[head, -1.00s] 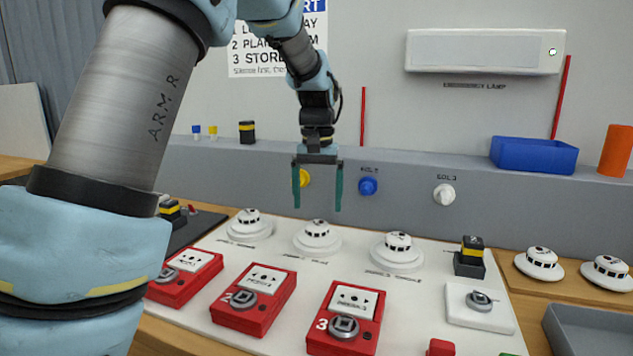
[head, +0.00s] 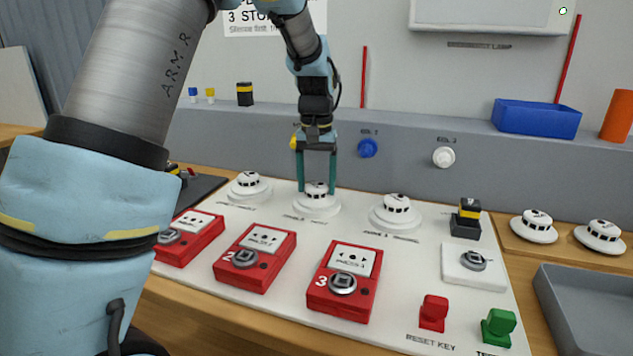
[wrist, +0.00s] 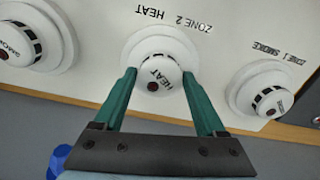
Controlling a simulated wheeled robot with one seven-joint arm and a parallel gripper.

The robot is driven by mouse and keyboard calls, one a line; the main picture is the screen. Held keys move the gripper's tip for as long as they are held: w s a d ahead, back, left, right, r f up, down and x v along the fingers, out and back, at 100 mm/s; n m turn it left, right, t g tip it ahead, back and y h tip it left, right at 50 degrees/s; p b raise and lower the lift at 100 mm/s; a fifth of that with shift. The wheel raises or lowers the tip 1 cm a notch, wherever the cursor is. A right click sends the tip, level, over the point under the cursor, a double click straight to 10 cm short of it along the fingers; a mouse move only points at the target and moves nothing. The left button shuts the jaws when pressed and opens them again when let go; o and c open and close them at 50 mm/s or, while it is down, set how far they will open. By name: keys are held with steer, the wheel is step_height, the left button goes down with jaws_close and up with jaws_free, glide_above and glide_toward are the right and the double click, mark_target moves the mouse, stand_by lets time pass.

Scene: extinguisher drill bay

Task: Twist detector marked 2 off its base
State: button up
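The zone 2 heat detector (head: 317,190) is a white round head with dark slots, seated on a wider white base (head: 316,208), the middle one of three on the white panel. In the wrist view the detector (wrist: 163,70) has "ZONE 2 HEAT" printed beside its base (wrist: 172,34). My gripper (head: 317,186) points down over it with green fingers open. In the wrist view the fingertips of my gripper (wrist: 160,78) are on either side of the head. I cannot tell whether they touch it.
Other detectors stand left (head: 249,183) and right (head: 396,208) on the panel. Red call points (head: 255,257) lie in front. Two loose-looking detectors (head: 533,226) (head: 600,236) sit on wood.

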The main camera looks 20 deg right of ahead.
mark_target(316, 185)
steer(key=c, duration=1)
steer(key=shift+c, duration=0.3)
steer(key=shift+n+p, duration=1.25)
steer(key=shift+n, duration=0.45)
steer(key=shift+n+p, duration=1.5)
steer(key=shift+n, duration=0.6)
steer(key=shift+r, duration=0.15)
steer(key=shift+r+p, duration=2.65)
steer(key=shift+r, duration=0.25)
